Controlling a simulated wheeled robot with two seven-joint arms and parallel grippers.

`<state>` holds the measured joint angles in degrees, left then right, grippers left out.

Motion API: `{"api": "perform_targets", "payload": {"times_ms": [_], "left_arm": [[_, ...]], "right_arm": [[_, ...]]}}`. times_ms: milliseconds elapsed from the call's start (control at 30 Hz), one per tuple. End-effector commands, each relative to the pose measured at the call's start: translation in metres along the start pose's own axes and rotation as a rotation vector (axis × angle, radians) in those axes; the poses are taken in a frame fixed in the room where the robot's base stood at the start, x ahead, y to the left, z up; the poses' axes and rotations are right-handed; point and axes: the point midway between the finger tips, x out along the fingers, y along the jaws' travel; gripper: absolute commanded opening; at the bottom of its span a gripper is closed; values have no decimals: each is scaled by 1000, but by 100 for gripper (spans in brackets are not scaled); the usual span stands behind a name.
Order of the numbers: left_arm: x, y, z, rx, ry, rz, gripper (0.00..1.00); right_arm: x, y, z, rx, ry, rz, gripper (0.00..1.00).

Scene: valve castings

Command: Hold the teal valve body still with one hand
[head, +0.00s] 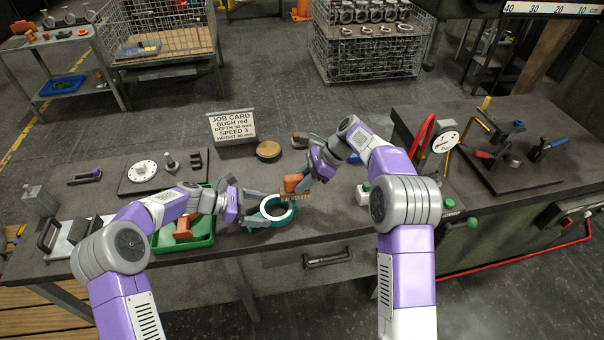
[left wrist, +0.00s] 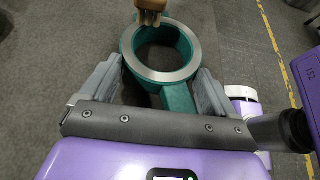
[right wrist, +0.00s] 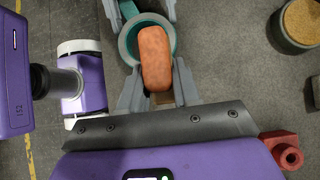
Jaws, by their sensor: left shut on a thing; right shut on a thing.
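The teal valve body (head: 271,218), a ring with a bare metal rim, is at the front of the bench. My left gripper (head: 255,207) is shut on it; in the left wrist view the fingers sit on either side of the valve body (left wrist: 178,97). My right gripper (head: 301,180) is shut on a brush (head: 292,183) with an orange-brown handle and pale bristles, over the ring's far rim. In the right wrist view the brush handle (right wrist: 155,55) hides part of the valve body (right wrist: 128,42). I cannot tell whether the bristles touch the rim.
A green tray (head: 207,241) with an orange-brown item lies left of the valve body, partly behind my left arm. A job card (head: 233,125) and a round brown-topped pot (head: 268,150) stand behind. A dial gauge (head: 445,142) stands right. The bench between card and ring is fairly clear.

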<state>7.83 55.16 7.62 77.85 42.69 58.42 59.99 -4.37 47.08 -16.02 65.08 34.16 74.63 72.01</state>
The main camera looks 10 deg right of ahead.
Motion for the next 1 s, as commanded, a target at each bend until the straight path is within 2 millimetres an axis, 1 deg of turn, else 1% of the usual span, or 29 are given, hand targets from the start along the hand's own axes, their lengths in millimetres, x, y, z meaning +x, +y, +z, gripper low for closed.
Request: {"api": "perform_targets", "payload": {"times_ms": [33, 67, 133, 467, 500, 900, 967, 1000], "left_arm": [[0, 0, -10, -5, 17, 2, 58], [0, 0, -10, -5, 17, 2, 58], [0, 0, -10, -5, 17, 2, 58], [0, 0, -10, -5, 17, 2, 58], [0, 0, -10, -5, 17, 2, 58], [0, 0, -10, -5, 17, 2, 58], [0, 0, -10, -5, 17, 2, 58], [0, 0, -10, -5, 17, 2, 58]], "right_arm": [[7, 1, -3, 1, -1, 4, 0], [8, 2, 1, -2, -2, 2, 0], [15, 5, 3, 0, -2, 4, 0], [33, 16, 24, 0, -1, 4, 0], [30, 13, 18, 3, 1, 1, 0], [6, 0, -7, 2, 0, 0, 0], [3, 0, -4, -1, -1, 1, 0], [-3, -1, 2, -4, -1, -2, 0]]}}
